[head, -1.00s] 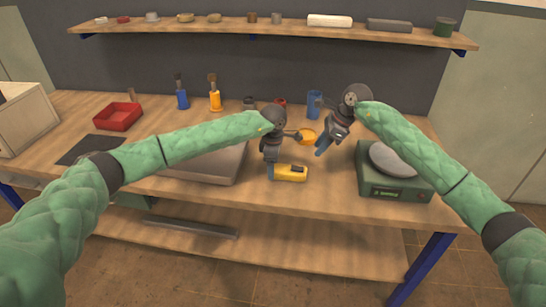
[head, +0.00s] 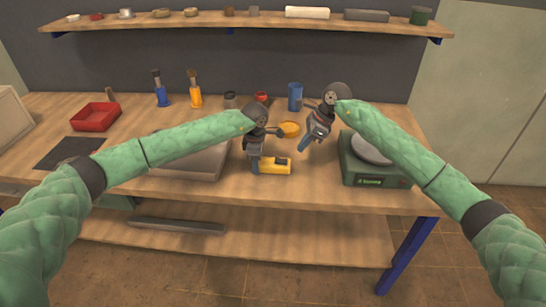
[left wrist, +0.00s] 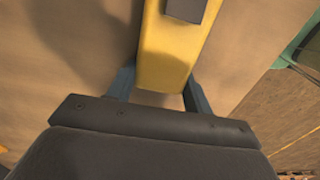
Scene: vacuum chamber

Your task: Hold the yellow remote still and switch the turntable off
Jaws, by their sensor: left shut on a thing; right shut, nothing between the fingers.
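The yellow remote (head: 277,167) lies on the workbench in front of my left gripper, with a dark patch on its top near the right end. My left gripper (head: 256,168) points down and is shut on the remote's left end. In the left wrist view the remote (left wrist: 172,50) runs between the two fingers (left wrist: 157,92). The turntable (head: 376,174) is a green box with a grey round plate (head: 372,148), at the right of the bench, partly behind my right forearm. My right gripper (head: 306,147) is shut and empty, in the air left of the turntable.
A grey flat box (head: 190,164) lies under my left forearm. A round yellow-orange thing (head: 289,129) and a blue cup (head: 295,97) stand behind the grippers. A red tray (head: 95,116) is at the left. The bench between remote and turntable is clear.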

